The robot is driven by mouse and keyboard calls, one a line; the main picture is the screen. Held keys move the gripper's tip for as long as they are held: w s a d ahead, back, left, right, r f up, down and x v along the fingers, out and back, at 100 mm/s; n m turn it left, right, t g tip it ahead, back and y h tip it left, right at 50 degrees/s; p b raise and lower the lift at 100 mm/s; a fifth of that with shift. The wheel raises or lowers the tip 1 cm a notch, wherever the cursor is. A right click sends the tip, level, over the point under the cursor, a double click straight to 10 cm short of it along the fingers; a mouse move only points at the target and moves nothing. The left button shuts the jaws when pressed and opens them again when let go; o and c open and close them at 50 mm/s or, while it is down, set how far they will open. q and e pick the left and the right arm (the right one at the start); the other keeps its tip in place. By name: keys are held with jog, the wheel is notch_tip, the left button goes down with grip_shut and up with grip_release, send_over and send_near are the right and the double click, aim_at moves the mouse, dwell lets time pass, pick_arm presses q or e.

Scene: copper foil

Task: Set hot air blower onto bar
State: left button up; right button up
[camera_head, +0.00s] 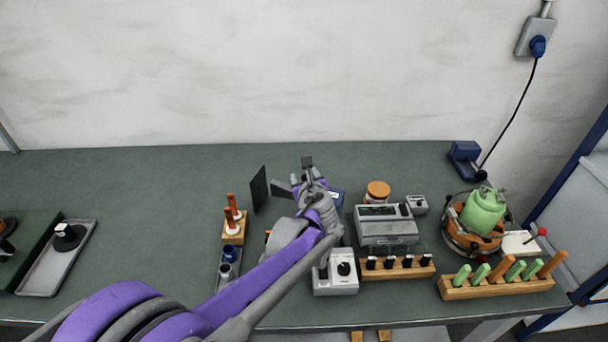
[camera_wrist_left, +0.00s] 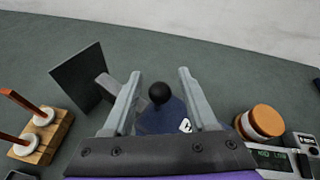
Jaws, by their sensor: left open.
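My left gripper (camera_head: 294,176) reaches over the middle of the bench. In the left wrist view its fingers (camera_wrist_left: 160,73) are apart. Between and below them is a black ball on a dark blue body (camera_wrist_left: 160,120); I cannot tell its distance from the fingers. The blue body shows only partly beside my wrist in the head view (camera_head: 336,197). A dark upright panel (camera_head: 259,189) with a grey stem stands left of the gripper, also in the left wrist view (camera_wrist_left: 80,78). I cannot tell surely which object is the hot air blower or the bar. My right gripper is not in view.
A grey device (camera_head: 386,227), an orange-lidded jar (camera_head: 377,190) and a white box (camera_head: 337,276) stand right of my arm. Wooden racks (camera_head: 497,287) line the front right. A green canister (camera_head: 484,211) stands behind them. The bench's back left is clear.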

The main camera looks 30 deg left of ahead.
pick_arm(q)
jog(key=shift+w+a+f, duration=0.3)
jog(key=shift+w+a, duration=0.1)
jog(key=shift+w, duration=0.1)
grip_shut()
dwell(1.2)
